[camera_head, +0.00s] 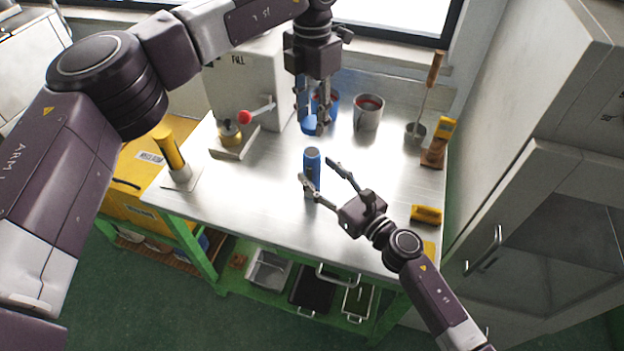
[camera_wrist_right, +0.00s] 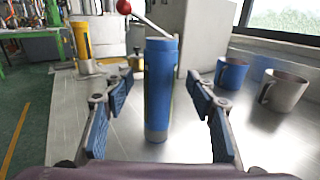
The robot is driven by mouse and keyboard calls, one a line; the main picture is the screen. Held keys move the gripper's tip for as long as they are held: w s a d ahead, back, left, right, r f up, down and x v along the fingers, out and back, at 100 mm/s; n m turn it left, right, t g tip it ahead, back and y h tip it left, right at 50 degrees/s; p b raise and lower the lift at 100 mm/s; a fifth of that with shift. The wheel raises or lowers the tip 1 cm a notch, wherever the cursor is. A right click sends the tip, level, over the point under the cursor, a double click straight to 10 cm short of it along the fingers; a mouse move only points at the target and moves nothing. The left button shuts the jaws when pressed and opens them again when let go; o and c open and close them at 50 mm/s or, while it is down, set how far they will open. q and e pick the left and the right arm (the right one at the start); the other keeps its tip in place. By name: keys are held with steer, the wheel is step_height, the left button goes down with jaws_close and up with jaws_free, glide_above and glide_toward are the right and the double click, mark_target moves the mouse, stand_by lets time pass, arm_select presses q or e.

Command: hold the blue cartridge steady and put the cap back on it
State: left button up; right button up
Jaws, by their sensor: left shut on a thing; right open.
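The blue cartridge (camera_head: 312,172) stands upright on the metal table, with its open-looking top facing up. It also shows upright in the right wrist view (camera_wrist_right: 159,92). My right gripper (camera_head: 316,169) is open, with its fingers on either side of the cartridge. In the right wrist view a gap shows between each finger and the cartridge. My left gripper (camera_head: 312,122) is shut on the blue cap (camera_head: 309,125), which it holds above and behind the cartridge, apart from it. The left gripper and cap are not seen in the right wrist view.
A blue mug (camera_head: 331,104) and a grey mug (camera_head: 368,112) stand at the back. A machine with a red-knobbed lever (camera_head: 246,117) is behind left. The table's front is mostly clear.

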mark_target(318, 171)
steer(key=shift+x, duration=1.65)
steer(key=shift+c, duration=0.7)
jaws_close()
